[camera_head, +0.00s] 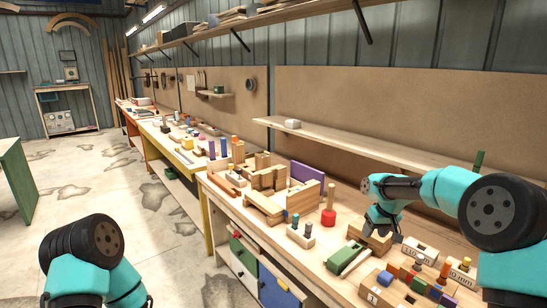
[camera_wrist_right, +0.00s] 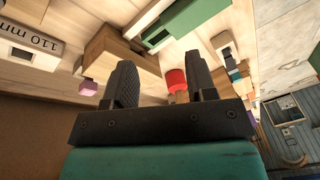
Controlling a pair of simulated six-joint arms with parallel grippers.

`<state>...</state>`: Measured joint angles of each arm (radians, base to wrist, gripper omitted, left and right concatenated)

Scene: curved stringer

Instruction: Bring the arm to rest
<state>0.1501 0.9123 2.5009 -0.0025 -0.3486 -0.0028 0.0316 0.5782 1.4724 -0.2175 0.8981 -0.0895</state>
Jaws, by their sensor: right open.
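My right arm reaches in from the right in the head view. Its gripper (camera_head: 376,236) points down over the bench, close to a wooden block (camera_head: 368,240); I cannot tell whether they touch. In the right wrist view the two black fingers (camera_wrist_right: 162,82) stand apart with a clear gap and nothing held.
A green block (camera_head: 348,257), blocks marked in millimetres (camera_head: 418,250) and a peg board (camera_head: 375,290) crowd the bench near the right gripper. A shelf (camera_head: 350,148) runs behind. The floor (camera_head: 120,195) is open.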

